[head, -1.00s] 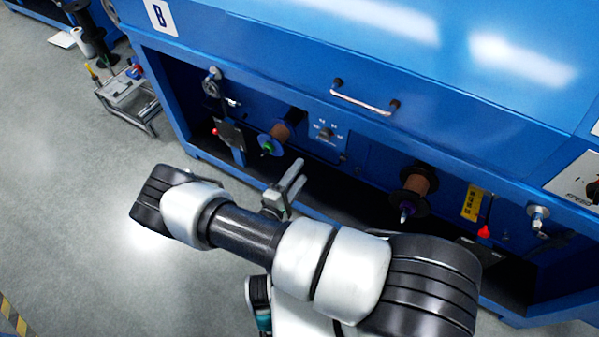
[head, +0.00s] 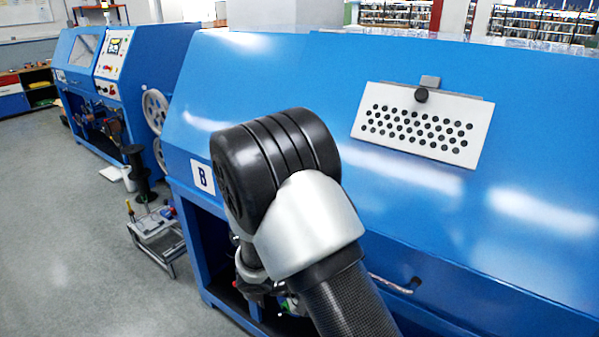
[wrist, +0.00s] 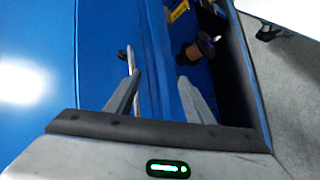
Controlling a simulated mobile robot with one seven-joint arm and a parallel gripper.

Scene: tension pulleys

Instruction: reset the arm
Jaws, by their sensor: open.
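My arm rises in the middle of the head view, bent at a large black and silver joint, in front of the blue machine (head: 330,95) marked B. My gripper (wrist: 160,78) shows in the wrist view with its two grey fingers apart and nothing between them. Beyond the fingers are the machine's blue panel, its metal handle (wrist: 132,72) and a brown spool (wrist: 195,52) in the lower recess. I cannot make out the fingers in the head view; the arm covers part of the machine's front.
A metal stand with tools (head: 152,225) is on the floor left of machine B. A second blue machine (head: 95,85) stands farther back at the left. A perforated white panel (head: 420,125) is on machine B. The grey floor (head: 70,260) at the left is clear.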

